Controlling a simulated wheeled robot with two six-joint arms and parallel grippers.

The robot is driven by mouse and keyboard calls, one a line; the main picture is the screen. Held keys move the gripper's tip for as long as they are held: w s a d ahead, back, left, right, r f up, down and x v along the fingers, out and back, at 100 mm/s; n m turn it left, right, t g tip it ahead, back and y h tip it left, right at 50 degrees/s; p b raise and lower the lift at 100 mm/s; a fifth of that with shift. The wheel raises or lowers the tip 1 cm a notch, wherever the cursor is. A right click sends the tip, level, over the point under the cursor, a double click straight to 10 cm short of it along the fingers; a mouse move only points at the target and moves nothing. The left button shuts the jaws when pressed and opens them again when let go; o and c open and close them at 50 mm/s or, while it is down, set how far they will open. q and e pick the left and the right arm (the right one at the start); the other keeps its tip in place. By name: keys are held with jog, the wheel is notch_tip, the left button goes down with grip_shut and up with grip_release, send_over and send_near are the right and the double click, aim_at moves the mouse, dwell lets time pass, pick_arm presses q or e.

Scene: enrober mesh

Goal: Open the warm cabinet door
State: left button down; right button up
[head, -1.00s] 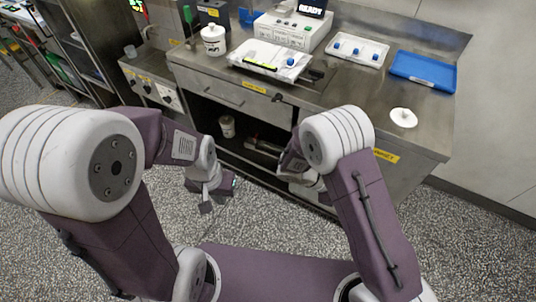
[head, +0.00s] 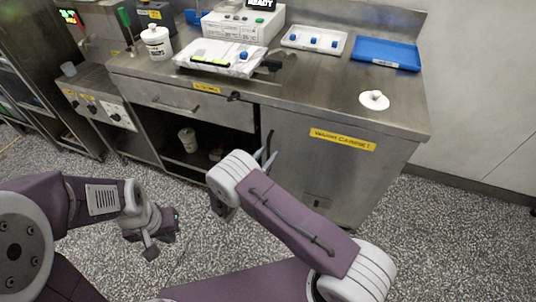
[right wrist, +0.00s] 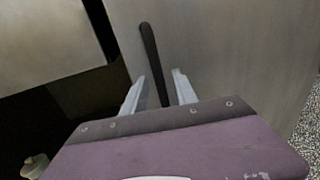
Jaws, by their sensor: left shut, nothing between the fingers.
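The warm cabinet door (head: 325,185) is the steel panel at the right of the counter front, with a yellow label (head: 343,140) at its top. It looks closed. Its black upright handle (head: 269,143) is near the door's left edge. My right gripper (head: 265,160) is at that handle, its hand partly hidden by my arm. In the right wrist view, my right gripper (right wrist: 158,88) is open, with the dark handle (right wrist: 151,58) between its two fingers and gaps showing. My left gripper (head: 152,248) is shut and empty, low over the floor at the left.
Left of the door is an open dark shelf bay with a white container (head: 188,140) in it. Above it is a drawer (head: 185,104). The countertop holds a jar (head: 157,42), a white tray (head: 316,39) and a blue tray (head: 386,52). Floor before the door is clear.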

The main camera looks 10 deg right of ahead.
jog(key=shift+w+d, duration=0.25)
jog(key=shift+d, duration=0.05)
grip_shut()
dwell(1.3)
